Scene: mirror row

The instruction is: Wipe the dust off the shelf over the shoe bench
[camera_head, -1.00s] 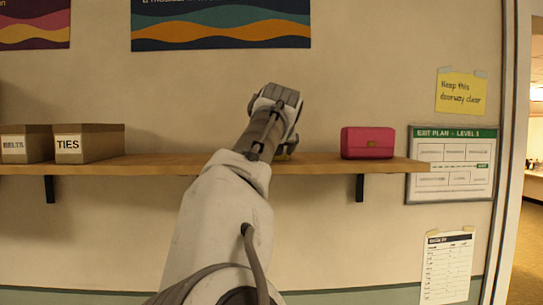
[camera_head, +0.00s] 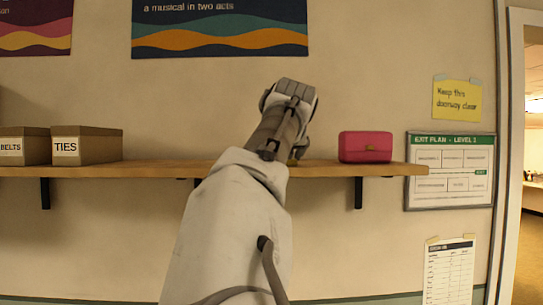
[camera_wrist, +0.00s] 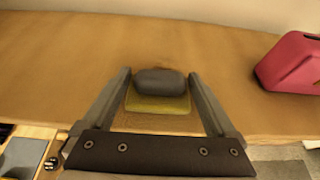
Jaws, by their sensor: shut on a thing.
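The wooden shelf (camera_head: 230,168) runs along the wall, and its top fills much of the wrist view (camera_wrist: 60,70). My gripper (camera_wrist: 160,78) is shut on a wiping pad (camera_wrist: 160,104) with a dark grey grip on top and a yellow-olive underside. The pad is low over the shelf top, at or against its surface; I cannot tell whether it presses. In the head view my wrist hides most of the gripper, and only a bit of yellow shows below it. The shelf top has faint brown mottling; I cannot tell dust from wood grain. The shoe bench is not clearly in view.
A pink purse (camera_head: 365,147) stands on the shelf to the right of my gripper, and in the wrist view (camera_wrist: 292,64) at the right edge. A TIES box (camera_head: 88,146) and a BELTS box (camera_head: 24,147) stand at the left. The shelf between boxes and gripper is clear.

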